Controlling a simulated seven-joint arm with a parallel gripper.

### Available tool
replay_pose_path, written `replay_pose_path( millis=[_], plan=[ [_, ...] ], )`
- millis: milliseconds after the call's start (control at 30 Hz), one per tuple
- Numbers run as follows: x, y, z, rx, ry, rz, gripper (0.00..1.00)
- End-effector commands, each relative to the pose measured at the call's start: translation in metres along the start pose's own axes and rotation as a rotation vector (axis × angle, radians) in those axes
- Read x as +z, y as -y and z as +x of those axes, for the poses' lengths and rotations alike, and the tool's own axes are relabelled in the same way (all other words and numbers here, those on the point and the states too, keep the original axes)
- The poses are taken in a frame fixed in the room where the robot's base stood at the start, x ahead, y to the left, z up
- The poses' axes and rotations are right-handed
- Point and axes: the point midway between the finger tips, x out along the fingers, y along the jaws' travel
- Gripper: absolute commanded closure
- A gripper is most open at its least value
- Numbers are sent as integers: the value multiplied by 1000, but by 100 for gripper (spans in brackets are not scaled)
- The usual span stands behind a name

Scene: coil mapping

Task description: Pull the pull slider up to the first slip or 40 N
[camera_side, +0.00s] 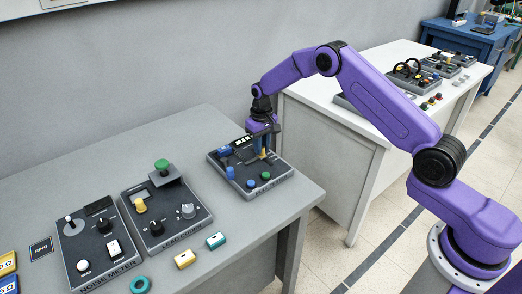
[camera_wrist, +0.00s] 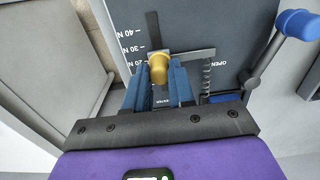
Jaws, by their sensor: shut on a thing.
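The pull slider's yellow knob (camera_wrist: 160,68) sits at a dark vertical slot in the wrist view. It also shows as a small yellow piece under my gripper in the side view (camera_side: 263,153). My gripper (camera_wrist: 160,80) is shut on the yellow knob, with one blue finger on each side. Printed marks for 20 N, 30 N and 40 N run along the slot, and the knob is near the 20 N and 30 N marks. The dark tester panel (camera_side: 218,160) lies on the grey table. My fingers hide the lower part of the slot.
A lever with a blue knob (camera_wrist: 298,24) stands right of the slider, and a coil spring (camera_wrist: 207,78) is between them. A blue button (camera_side: 250,184) and a green button (camera_side: 265,176) are on the panel's front. The lead-code panel (camera_side: 172,232) and noise-meter panel (camera_side: 98,262) stand left.

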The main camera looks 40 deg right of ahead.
Motion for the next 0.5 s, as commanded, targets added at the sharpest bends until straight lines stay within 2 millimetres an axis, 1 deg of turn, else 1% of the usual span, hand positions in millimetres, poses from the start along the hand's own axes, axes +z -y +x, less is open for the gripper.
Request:
replay_pose_path(
  millis=[500],
  plan=[
    [14, -1, 0, 1, 4, 2, 98]
  ],
)
